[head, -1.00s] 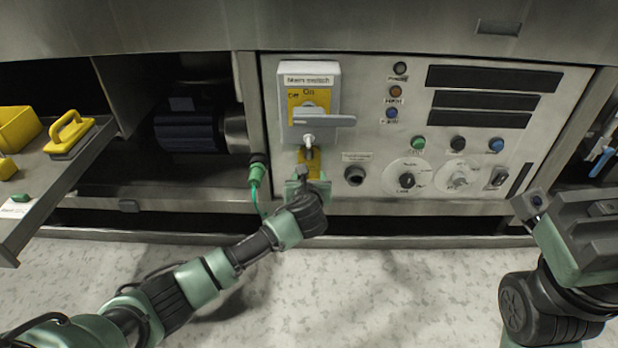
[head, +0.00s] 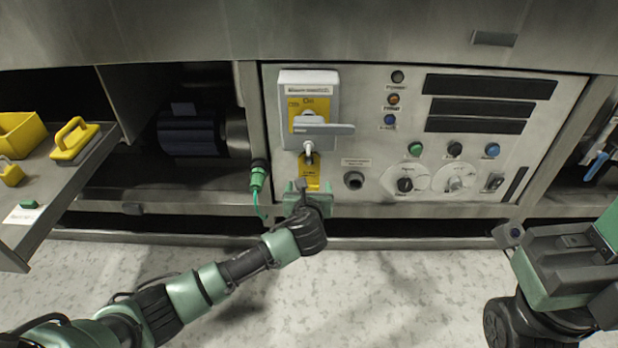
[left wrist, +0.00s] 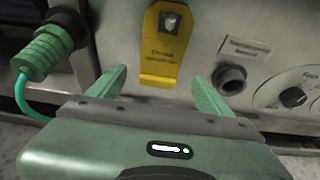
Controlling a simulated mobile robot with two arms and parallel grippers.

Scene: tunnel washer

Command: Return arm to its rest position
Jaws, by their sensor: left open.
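My left gripper (head: 308,186) is at the lower front of the control panel, just below a yellow tag (head: 309,170). In the left wrist view its two green fingers (left wrist: 160,90) are spread apart with nothing between them, and the yellow tag (left wrist: 162,48) hangs beyond them, apart from both. The switch handle lies horizontal. My right arm (head: 560,265) shows at the right edge; its fingertips cannot be made out.
A green connector with a cable (head: 258,177) hangs close left of my left gripper; it is large in the left wrist view (left wrist: 45,50). A black socket (head: 353,180) is to the right. A shelf (head: 75,185) with yellow items juts out at left. The floor in front is clear.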

